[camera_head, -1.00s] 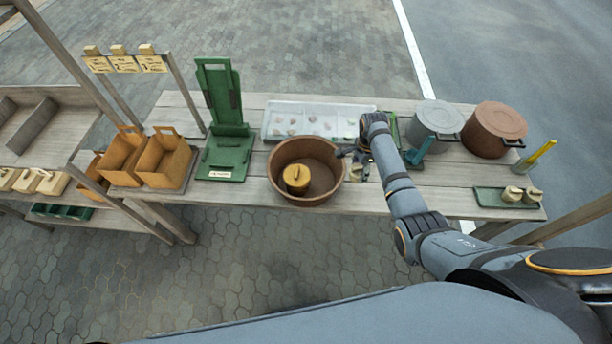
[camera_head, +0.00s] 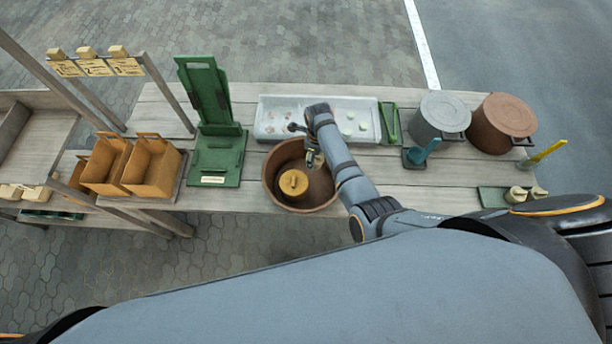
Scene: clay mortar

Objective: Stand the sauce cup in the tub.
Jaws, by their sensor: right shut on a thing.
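The tub (camera_head: 271,190) is a round brown basin near the table's front edge, open at the top. A yellow lidded pot (camera_head: 293,184) with a small handle stands in it. My right gripper (camera_head: 314,158) is over the tub's right rear part, pointing down. It is shut on a small pale thing, likely the sauce cup (camera_head: 315,163), mostly hidden by the fingers. I cannot tell whether it touches the tub's floor. My left gripper is not in view.
A white sectioned tray (camera_head: 285,101) lies behind the tub. A green stand (camera_head: 215,155) and tan baskets (camera_head: 152,170) are left. Grey (camera_head: 440,115) and brown (camera_head: 500,122) pots stand right, with a green tray (camera_head: 490,198) of small cups.

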